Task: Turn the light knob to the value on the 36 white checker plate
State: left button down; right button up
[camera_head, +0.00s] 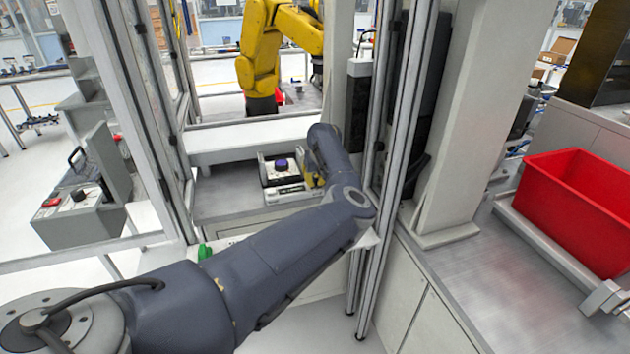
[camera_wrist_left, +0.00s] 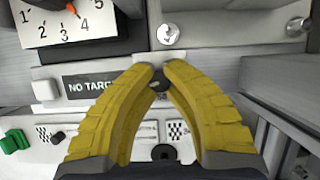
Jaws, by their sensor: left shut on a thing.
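My left gripper (camera_head: 314,172) reaches in over the bench at the panel device. In the left wrist view its yellow fingers (camera_wrist_left: 158,80) converge on a small dark knob (camera_wrist_left: 158,87), mostly hidden between the fingertips. A white checker plate (camera_wrist_left: 178,131) shows between the fingers, its print partly covered by the right finger. Another checker plate (camera_wrist_left: 44,133) lies left of the fingers. Their numbers are too small to read surely. A dial (camera_wrist_left: 72,22) with printed numbers and a red pointer is at top left. My right gripper is not in view.
A display (camera_wrist_left: 88,86) reading "NO TARG", partly covered, sits left of the fingers. A silver key-like fitting (camera_wrist_left: 168,34) is above them. The device has a dark purple knob (camera_head: 281,165). Metal frame posts (camera_head: 386,130) stand close right of my arm. A red bin (camera_head: 580,205) is farther right.

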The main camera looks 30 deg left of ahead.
pick_arm(q)
jog(key=shift+r, duration=0.1)
jog(key=n+g+y, duration=0.1)
jog(key=n, duration=0.3)
jog(key=shift+w+a+r, duration=0.1)
jog(key=shift+a+n+g, duration=0.1)
jog(key=shift+n+g, duration=0.6)
jog(key=shift+n, duration=1.2)
jog(key=c, duration=1.2)
grip_release()
jog(key=shift+c, duration=0.2)
jog(key=v, duration=1.2)
jog(key=shift+w, duration=0.1)
